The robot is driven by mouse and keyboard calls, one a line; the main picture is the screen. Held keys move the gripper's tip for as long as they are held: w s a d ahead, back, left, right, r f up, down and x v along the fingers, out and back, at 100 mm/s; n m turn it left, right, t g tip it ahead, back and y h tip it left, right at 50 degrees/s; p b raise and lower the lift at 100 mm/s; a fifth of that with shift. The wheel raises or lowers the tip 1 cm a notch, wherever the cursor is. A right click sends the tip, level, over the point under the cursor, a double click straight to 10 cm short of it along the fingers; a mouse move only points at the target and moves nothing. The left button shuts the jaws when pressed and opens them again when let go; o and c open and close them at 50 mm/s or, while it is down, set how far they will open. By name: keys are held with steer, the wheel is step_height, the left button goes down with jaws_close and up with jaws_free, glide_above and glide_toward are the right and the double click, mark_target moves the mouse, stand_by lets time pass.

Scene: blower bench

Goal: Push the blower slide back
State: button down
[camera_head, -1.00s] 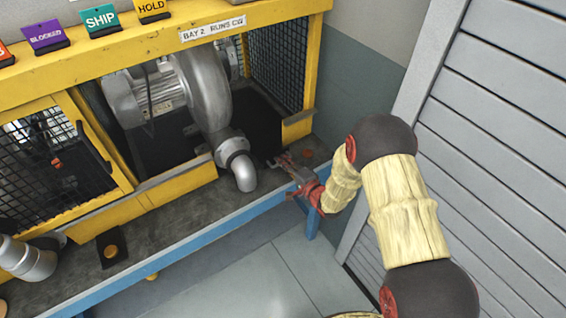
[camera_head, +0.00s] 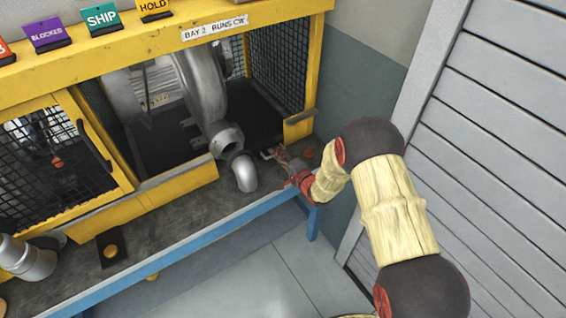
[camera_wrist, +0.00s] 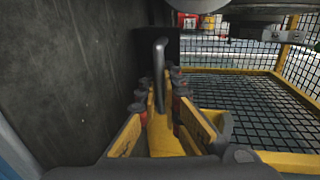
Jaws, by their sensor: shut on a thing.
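The blower (camera_head: 201,85), a grey motor and round housing, sits inside the yellow-framed bay on the bench. Its outlet flange (camera_head: 227,141) stands open, apart from and behind the grey elbow pipe (camera_head: 243,173) at the bench front. My gripper (camera_head: 281,163) is low at the right of the elbow, by the bay's front right corner. In the wrist view, my fingers (camera_wrist: 159,92) are closed around a grey upright bar handle (camera_wrist: 160,66). The handle is small and partly hidden in the head view. The slide under the blower is mostly hidden.
The yellow bay frame (camera_head: 299,126) and mesh side (camera_head: 275,62) stand close beside my gripper. A mesh door (camera_head: 58,158) is at left. The floor before the blue bench edge is clear.

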steer(key=shift+w+a, duration=0.35)
steer(key=shift+w, duration=0.05)
steer(key=shift+r, duration=0.15)
steer(key=c, duration=2.2)
jaws_free()
steer(key=shift+w, duration=0.1)
steer(key=shift+c, duration=0.2)
steer(key=shift+s+d, duration=0.25)
steer(key=shift+s, duration=0.1)
steer(key=v, duration=1.1)
steer(key=shift+s, duration=0.15)
